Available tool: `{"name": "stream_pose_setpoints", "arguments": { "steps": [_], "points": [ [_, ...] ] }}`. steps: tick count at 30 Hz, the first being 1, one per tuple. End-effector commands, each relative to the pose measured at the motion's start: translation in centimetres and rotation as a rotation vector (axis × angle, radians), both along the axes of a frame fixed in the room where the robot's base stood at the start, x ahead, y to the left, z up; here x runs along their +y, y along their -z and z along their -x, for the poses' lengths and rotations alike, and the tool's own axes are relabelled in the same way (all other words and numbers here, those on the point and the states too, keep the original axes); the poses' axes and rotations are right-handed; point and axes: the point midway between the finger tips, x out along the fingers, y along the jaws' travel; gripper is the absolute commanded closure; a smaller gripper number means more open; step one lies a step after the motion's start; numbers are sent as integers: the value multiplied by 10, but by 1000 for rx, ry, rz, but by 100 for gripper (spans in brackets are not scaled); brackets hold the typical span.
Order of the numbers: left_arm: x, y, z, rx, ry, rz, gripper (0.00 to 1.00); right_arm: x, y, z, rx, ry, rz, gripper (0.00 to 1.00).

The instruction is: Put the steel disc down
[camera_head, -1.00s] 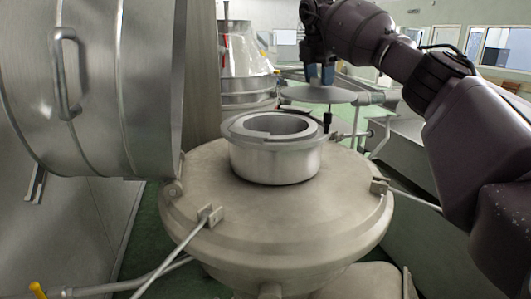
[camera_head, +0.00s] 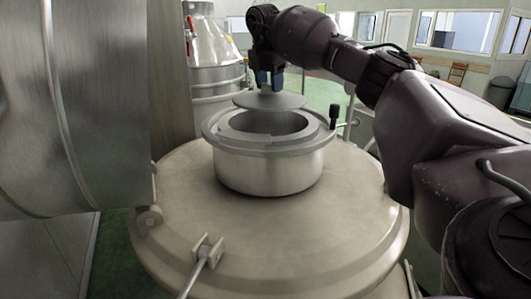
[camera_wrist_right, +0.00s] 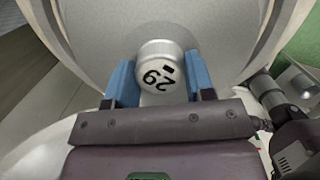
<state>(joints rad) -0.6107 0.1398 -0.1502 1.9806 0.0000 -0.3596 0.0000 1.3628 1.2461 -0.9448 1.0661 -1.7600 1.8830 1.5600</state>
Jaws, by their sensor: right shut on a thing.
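The steel disc (camera_head: 269,100) is a thin round plate, held flat above the far part of a round steel collar with an open mouth (camera_head: 265,165). My right gripper (camera_head: 270,80) is shut on the disc's knob, with blue fingers pointing down. In the right wrist view the knob (camera_wrist_right: 160,72), marked 29, sits between the two blue fingers, and the disc spreads out behind it. A gap shows between the disc and the collar's mouth. My left gripper is not in view.
The collar stands on a wide round steel lid (camera_head: 290,225) with a clamp (camera_head: 207,250) at its front. A large steel drum (camera_head: 70,110) blocks the left side. A black-knobbed pin (camera_head: 333,115) rises beside the collar. A steel vessel (camera_head: 213,60) stands behind.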

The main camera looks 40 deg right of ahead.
Motion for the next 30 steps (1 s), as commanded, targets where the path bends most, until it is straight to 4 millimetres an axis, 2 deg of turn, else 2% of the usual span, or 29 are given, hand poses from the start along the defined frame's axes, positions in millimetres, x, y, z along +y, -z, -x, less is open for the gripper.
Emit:
{"name": "stream_pose_setpoints", "arguments": {
  "steps": [4, 12, 18, 30],
  "points": [
    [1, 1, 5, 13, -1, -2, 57, 0, 31, 0, 5, 0, 0, 94],
    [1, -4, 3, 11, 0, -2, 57, 0, 87, 0, 4, -1, -1, 94],
    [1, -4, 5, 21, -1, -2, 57, 1, 124, 0, 3, -1, -1, 94],
    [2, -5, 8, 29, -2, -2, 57, 0, 155, 0, 3, -1, -1, 94]
  ]
}}
